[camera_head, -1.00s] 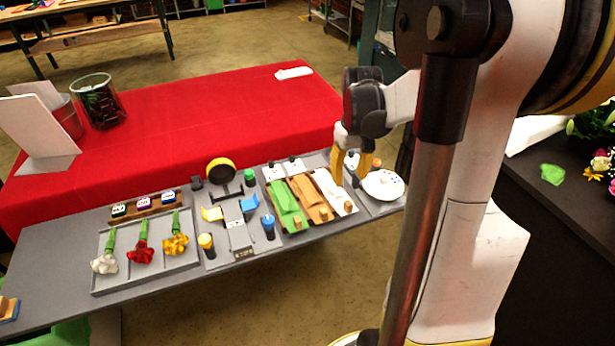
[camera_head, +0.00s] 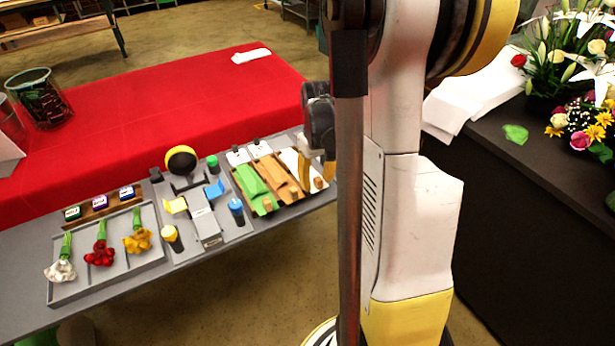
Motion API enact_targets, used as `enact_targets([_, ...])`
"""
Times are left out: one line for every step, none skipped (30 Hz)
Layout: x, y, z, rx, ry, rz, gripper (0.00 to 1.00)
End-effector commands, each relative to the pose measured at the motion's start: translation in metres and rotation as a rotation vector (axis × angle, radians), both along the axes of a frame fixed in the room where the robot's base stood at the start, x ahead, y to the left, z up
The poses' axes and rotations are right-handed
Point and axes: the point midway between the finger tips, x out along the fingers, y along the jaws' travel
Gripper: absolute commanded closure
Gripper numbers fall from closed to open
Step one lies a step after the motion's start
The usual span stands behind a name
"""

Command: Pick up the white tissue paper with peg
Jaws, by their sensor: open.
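The white tissue paper (camera_head: 292,157) lies at the right end of a row of wraps on the grey table. It is partly hidden by my gripper, and a wooden peg (camera_head: 318,183) shows at its near end. A column of my own body hides what is just right of the gripper.
Brown paper (camera_head: 277,172) and green paper (camera_head: 249,179), each with a peg, lie to the left. A flower tray (camera_head: 150,262) and a blue-capped bottle (camera_head: 236,211) are further left. A red-covered table (camera_head: 180,110) stands behind. A dark counter (camera_head: 490,160) with flowers is at right.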

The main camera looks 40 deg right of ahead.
Motion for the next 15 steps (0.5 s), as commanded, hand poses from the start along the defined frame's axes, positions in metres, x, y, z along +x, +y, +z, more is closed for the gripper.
enact_targets([0.0, 0.0, 0.0005, 0.0, 0.0, 0.0, 0.6])
enact_targets([0.0, 0.0, 0.0006, 0.0, 0.0, 0.0, 0.69])
enact_targets([0.0001, 0.0, 0.0006, 0.0, 0.0, 0.0, 0.81])
enact_targets([0.0001, 0.0, 0.0006, 0.0, 0.0, 0.0, 0.9])
enact_targets([0.0001, 0.0, 0.0007, 0.0, 0.0, 0.0, 1.0])
enact_targets([0.0001, 0.0, 0.0007, 0.0, 0.0, 0.0, 1.0])
enact_targets([0.0001, 0.0, 0.0007, 0.0, 0.0, 0.0, 1.0])
enact_targets([0.0001, 0.0, 0.0007, 0.0, 0.0, 0.0, 1.0])
enact_targets([0.0001, 0.0, 0.0006, 0.0, 0.0, 0.0, 1.0])
enact_targets([0.0001, 0.0, 0.0006, 0.0, 0.0, 0.0, 1.0])
enact_targets([0.0001, 0.0, 0.0007, 0.0, 0.0, 0.0, 1.0])
enact_targets([0.0001, 0.0, 0.0006, 0.0, 0.0, 0.0, 1.0])
enact_targets([0.0001, 0.0, 0.0006, 0.0, 0.0, 0.0, 1.0])
enact_targets([0.0001, 0.0, 0.0006, 0.0, 0.0, 0.0, 1.0])
enact_targets([0.0001, 0.0, 0.0006, 0.0, 0.0, 0.0, 1.0])
